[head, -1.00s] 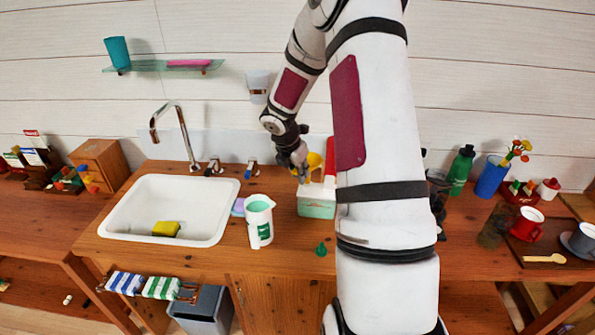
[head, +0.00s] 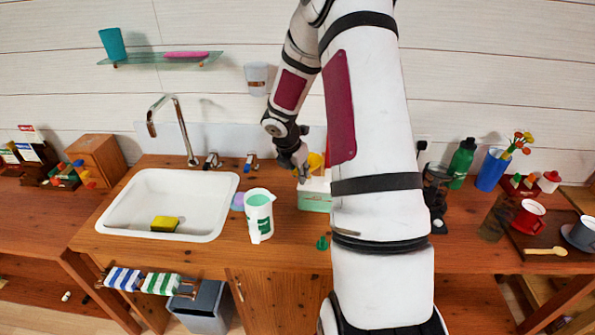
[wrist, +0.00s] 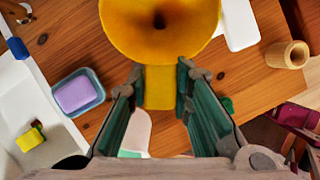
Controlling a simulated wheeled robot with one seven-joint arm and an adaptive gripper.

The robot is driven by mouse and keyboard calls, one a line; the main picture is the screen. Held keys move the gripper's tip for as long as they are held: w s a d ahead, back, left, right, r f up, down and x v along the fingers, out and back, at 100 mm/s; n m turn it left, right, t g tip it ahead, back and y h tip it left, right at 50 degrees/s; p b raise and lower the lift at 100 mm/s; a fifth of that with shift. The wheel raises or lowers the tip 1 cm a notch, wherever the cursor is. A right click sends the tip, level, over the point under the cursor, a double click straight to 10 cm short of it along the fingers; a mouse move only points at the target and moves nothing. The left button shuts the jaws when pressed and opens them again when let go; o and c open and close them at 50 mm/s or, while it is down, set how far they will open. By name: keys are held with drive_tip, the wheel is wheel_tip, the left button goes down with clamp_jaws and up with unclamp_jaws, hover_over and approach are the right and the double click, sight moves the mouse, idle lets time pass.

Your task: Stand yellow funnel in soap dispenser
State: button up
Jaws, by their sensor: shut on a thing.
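The yellow funnel (head: 316,161) is held by my gripper (head: 301,169) above the back of the counter. In the wrist view my gripper (wrist: 160,76) is shut on the funnel's flat yellow tab, and the funnel's wide mouth (wrist: 160,35) faces the camera. The funnel's spout is hidden. A white container with a mint-green lower part (head: 314,202), seemingly the soap dispenser, stands just below the funnel in the head view. Its right side is hidden behind my arm, and its opening does not show. I cannot tell whether funnel and container touch.
A white jug (head: 259,215) with a green label stands left of the container. A small green piece (head: 322,243) lies in front. The sink (head: 165,205) holds a yellow sponge (head: 164,224). Purple soap (wrist: 77,93) lies in a dish. Mugs and bottles stand at right.

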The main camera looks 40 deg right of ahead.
drive_tip(key=shift+f+b, duration=0.45)
drive_tip(key=shift+f, duration=0.65)
drive_tip(key=o, duration=1)
drive_tip(key=shift+r, duration=0.15)
drive_tip(key=v, duration=1.1)
drive_tip(key=shift+a+r, duration=0.25)
drive_tip(key=shift+r, duration=0.1)
